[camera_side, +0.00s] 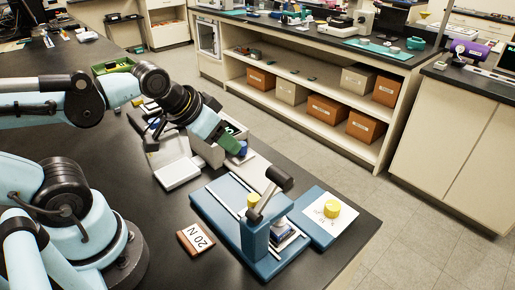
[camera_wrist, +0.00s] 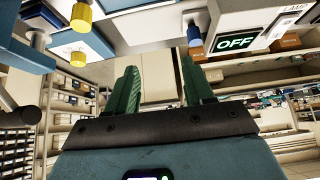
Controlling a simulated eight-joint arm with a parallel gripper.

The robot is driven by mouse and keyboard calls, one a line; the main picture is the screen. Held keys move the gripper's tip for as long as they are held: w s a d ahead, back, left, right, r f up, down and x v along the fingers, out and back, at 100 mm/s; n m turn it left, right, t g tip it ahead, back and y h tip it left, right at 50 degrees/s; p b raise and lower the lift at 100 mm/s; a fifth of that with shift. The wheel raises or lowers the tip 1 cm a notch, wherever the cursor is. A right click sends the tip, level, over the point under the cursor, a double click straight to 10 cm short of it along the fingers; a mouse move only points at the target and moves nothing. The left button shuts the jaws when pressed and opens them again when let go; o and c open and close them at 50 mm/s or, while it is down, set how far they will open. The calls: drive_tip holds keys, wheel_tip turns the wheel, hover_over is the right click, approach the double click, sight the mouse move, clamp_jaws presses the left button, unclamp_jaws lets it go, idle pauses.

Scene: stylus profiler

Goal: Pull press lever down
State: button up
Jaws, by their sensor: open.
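The press is a blue frame (camera_side: 255,238) on a blue base at the front of the dark bench in the side view. Its lever, a grey bar with a black grip (camera_side: 279,178), is tilted up to the upper right. A grey rod with a dark cylinder (camera_wrist: 18,117) at the left of the wrist view looks like this lever. My gripper (camera_side: 233,146) is behind and to the left of the lever, apart from it. In the wrist view its two green fingers (camera_wrist: 160,85) are spread with nothing between them.
A "20 N" block (camera_side: 197,238) lies left of the press. A blue plate with a yellow knob (camera_side: 332,209) lies to its right. A box with an "OFF" display (camera_wrist: 237,42) and a blue knob (camera_wrist: 194,35) are close to the fingers. Bare bench lies in front of the press.

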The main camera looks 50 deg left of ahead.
drive_tip(key=shift+o, duration=0.5)
drive_tip(key=shift+o, duration=1.1)
drive_tip(key=shift+w+d+r, duration=0.1)
drive_tip(key=shift+d, duration=0.05)
drive_tip(key=d+r+g, duration=0.1)
drive_tip(key=d+r, duration=0.1)
drive_tip(key=w+d+r+g, duration=0.1)
drive_tip(key=d+r, duration=0.1)
drive_tip(key=d, duration=0.1)
drive_tip(key=d+r+g+h, duration=0.1)
drive_tip(key=d+r, duration=0.1)
drive_tip(key=d, duration=0.1)
drive_tip(key=shift+w+r+g, duration=0.15)
drive_tip(key=shift+r+g, duration=0.05)
drive_tip(key=shift+g, duration=0.1)
wheel_tip(320, 180, up, 6)
drive_tip(key=g, duration=0.3)
hover_over(279, 172)
drive_tip(key=shift+w+a+f+y, duration=0.15)
drive_tip(key=shift+w+a+y, duration=0.1)
drive_tip(key=shift+a+y, duration=0.15)
drive_tip(key=shift+s+d+r+g, duration=0.2)
drive_tip(key=shift+d+r+g, duration=0.1)
drive_tip(key=shift+d, duration=0.15)
wheel_tip(279, 172, down, 12)
drive_tip(key=shift+f, duration=0.1)
